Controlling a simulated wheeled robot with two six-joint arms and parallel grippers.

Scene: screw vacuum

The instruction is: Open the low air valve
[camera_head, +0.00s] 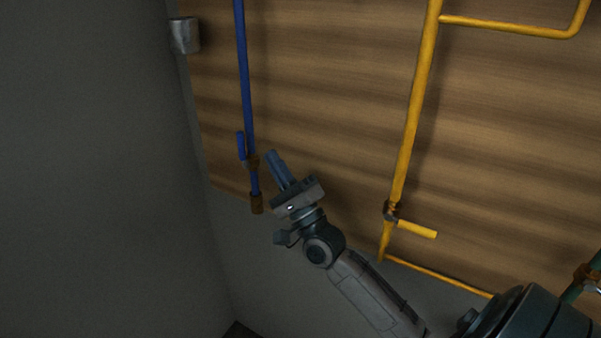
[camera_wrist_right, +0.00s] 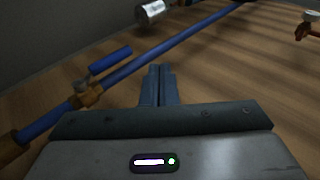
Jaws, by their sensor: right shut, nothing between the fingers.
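A blue pipe (camera_head: 245,80) runs down the wooden wall at the left and carries a brass valve (camera_head: 250,162) with a blue lever handle (camera_head: 241,145). The handle lies along the pipe, on its left side. My right gripper (camera_head: 271,154) is shut and empty, just right of the blue pipe near the valve, apart from the handle. In the right wrist view the shut fingers (camera_wrist_right: 159,72) point forward, with the blue handle (camera_wrist_right: 110,60) and brass valve (camera_wrist_right: 87,93) to their left. My left gripper is not in view.
A yellow pipe (camera_head: 415,110) with a yellow lever handle (camera_head: 418,229) stands to the right. A grey metal cylinder (camera_head: 185,35) is at the upper left. A green pipe with a brass fitting (camera_head: 587,275) shows at the right edge. A plain grey wall (camera_head: 90,170) fills the left.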

